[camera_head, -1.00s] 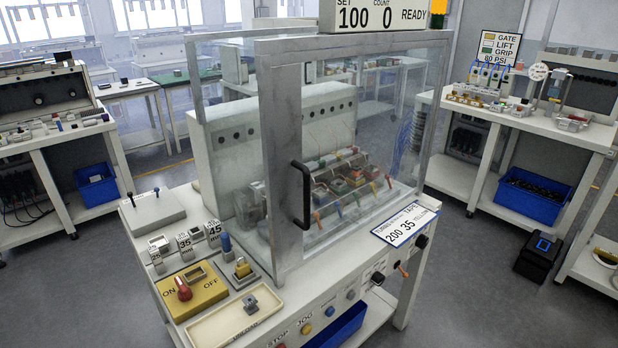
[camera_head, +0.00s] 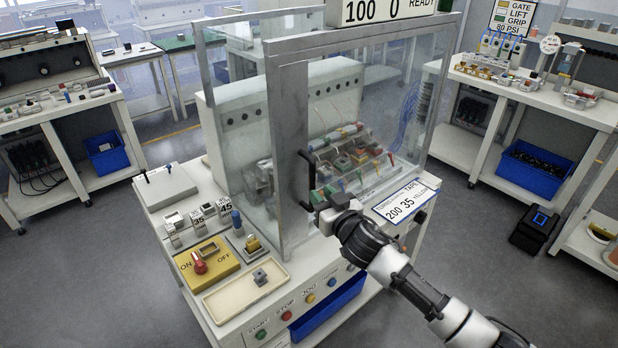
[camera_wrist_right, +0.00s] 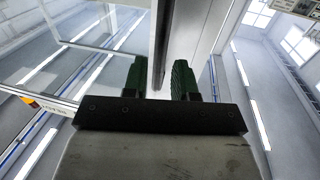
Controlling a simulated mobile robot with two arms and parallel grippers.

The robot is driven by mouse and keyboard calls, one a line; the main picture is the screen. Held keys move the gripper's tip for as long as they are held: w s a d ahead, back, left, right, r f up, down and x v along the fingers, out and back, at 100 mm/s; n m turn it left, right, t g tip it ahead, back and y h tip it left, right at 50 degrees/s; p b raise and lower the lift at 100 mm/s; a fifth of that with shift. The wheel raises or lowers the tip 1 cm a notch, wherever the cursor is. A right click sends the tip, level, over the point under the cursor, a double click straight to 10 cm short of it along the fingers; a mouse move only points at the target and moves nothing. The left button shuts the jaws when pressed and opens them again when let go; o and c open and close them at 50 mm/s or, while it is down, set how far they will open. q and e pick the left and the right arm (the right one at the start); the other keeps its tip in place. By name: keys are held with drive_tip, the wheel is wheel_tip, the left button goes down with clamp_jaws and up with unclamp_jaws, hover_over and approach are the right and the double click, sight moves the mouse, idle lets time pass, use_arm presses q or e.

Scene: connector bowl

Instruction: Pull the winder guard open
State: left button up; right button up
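The winder guard (camera_head: 288,150) is a clear panel in a grey metal frame on the front of the winder. Its black upright handle (camera_head: 308,180) is on the stile near the left edge. My right gripper (camera_head: 322,208) is at the handle's lower end, its arm coming in from the lower right. In the right wrist view, the green fingers of my right gripper (camera_wrist_right: 159,78) stand apart, with a dark bar, the handle (camera_wrist_right: 160,50), between them. Gaps seem to show on both sides of the bar; I cannot see contact. My left gripper is out of view.
A yellow ON/OFF switch plate (camera_head: 207,260) and a shallow cream tray (camera_head: 243,288) are on the winder's left deck. A tape label (camera_head: 407,199) is on the front ledge, right of my gripper. Open floor lies in front and right.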

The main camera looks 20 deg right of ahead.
drive_tip(key=w, duration=0.3)
drive_tip(key=w+a, duration=0.1)
drive_tip(key=w, duration=0.2)
drive_tip(key=shift+w+a+p, duration=0.2)
drive_tip(key=shift+w+p, duration=0.15)
drive_tip(key=shift+p, duration=0.05)
clamp_jaws()
